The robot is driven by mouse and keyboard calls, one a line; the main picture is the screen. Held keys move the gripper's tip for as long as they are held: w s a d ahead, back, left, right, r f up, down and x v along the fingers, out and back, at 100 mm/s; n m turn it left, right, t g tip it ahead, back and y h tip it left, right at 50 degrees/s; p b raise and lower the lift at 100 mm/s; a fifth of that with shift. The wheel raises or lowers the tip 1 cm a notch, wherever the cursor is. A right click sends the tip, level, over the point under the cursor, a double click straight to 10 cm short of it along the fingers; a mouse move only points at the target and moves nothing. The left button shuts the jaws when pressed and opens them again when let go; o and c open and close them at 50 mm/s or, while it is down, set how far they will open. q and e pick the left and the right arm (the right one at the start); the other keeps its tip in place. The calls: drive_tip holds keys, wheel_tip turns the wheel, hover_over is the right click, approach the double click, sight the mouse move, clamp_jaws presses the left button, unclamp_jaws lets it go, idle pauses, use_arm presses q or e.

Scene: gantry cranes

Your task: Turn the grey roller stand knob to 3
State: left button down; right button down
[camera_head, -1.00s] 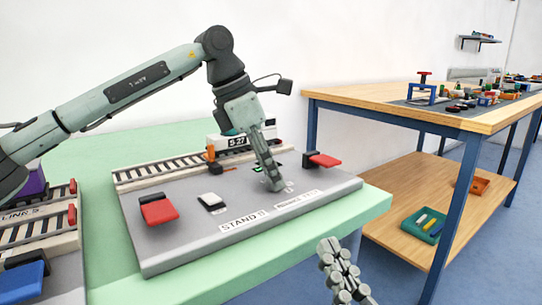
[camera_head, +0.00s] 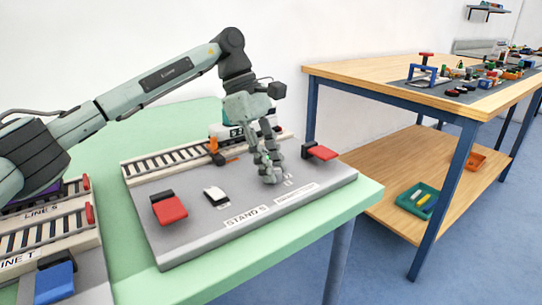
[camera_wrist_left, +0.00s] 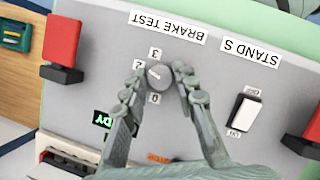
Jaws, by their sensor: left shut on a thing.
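The grey knob (camera_wrist_left: 159,77) sits on the grey plate of the stand (camera_head: 185,232), labelled STAND S and BRAKE TEST. My left gripper (camera_head: 270,178) reaches down over the knob and mostly hides it in the head view. In the left wrist view the fingers of my left gripper (camera_wrist_left: 158,82) are closed around the knob from both sides. The labels 3, 2 and 0 show around the knob. A pale mark on its top appears to point toward the 2 side; its exact setting is hard to tell. My right gripper is not in view.
The plate also carries a white rocker switch (camera_head: 215,195), a red lever (camera_head: 169,210) and another red lever (camera_head: 320,152). Model track (camera_head: 170,160) runs behind. Another track board (camera_head: 80,270) stands at left. A wooden table (camera_head: 400,75) stands at right.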

use_arm(q)
drive_tip(key=m+g+p, duration=0.1)
drive_tip(key=m, duration=0.2)
drive_tip(key=m+y+p, duration=0.1)
drive_tip(key=m+p, duration=0.1)
drive_tip(key=shift+w+d+r+m+g+y, duration=0.15)
drive_tip(key=shift+m+g+y, duration=0.15)
drive_tip(key=shift+m+g, duration=0.1)
drive_tip(key=shift+m+y+p, duration=0.5)
drive_tip(key=shift+m+p, duration=0.1)
drive_tip(key=shift+m, duration=0.8)
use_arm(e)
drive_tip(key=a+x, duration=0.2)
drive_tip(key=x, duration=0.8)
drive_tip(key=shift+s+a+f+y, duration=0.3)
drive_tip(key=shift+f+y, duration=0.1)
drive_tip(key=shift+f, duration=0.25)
use_arm(q)
drive_tip(key=c, duration=1.2)
unclamp_jaws()
drive_tip(key=shift+g, duration=0.3)
drive_tip(key=shift+v, duration=3.65)
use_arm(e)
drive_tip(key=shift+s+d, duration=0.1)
